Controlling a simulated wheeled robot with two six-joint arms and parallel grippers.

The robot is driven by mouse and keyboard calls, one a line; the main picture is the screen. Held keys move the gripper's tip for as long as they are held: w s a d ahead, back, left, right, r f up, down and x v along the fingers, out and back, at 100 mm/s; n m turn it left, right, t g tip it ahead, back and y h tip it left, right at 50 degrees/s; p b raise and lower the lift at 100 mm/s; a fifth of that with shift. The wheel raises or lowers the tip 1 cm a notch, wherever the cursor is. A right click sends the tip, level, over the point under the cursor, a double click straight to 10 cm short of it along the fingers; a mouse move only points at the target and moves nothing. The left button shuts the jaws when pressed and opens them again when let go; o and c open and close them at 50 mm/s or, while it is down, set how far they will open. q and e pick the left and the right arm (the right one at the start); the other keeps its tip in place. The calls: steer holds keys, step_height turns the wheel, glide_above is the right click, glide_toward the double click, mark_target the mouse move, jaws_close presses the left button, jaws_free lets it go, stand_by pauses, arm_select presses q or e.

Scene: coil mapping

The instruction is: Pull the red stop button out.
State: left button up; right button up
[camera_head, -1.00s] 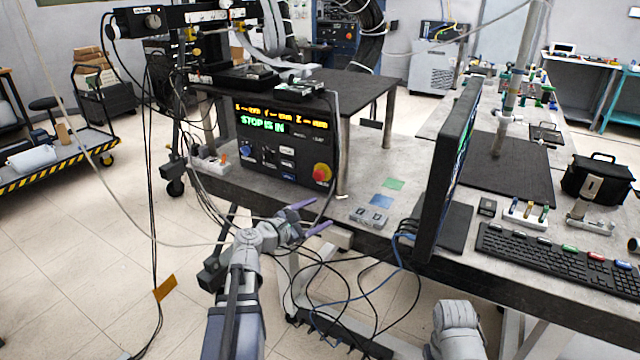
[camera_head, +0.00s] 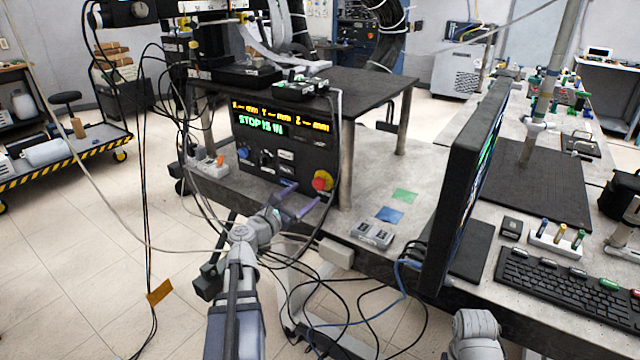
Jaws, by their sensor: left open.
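The red stop button (camera_head: 321,180) with a yellow base sits at the lower right of the black control box (camera_head: 248,150). The box's display reads "STOP IS IN". My left gripper (camera_head: 305,198) is open, with purple fingers pointing toward the box. Its fingertips are just below and left of the button in the picture, with nothing between them. I cannot tell how much depth separates them from the button. My right arm shows only as a grey link at the bottom edge; its gripper is out of view.
A monitor (camera_head: 465,190) stands to the right on the bench. A small grey switch box (camera_head: 372,234) and blue and green cards lie between them. Cables hang around my left arm, and a metal post (camera_head: 346,165) rises beside the button.

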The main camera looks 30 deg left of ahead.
mark_target(317, 184)
arm_select(q)
steer(key=w, duration=0.7)
steer(key=shift+w+d, duration=0.3)
jaws_close()
stand_by(0.4)
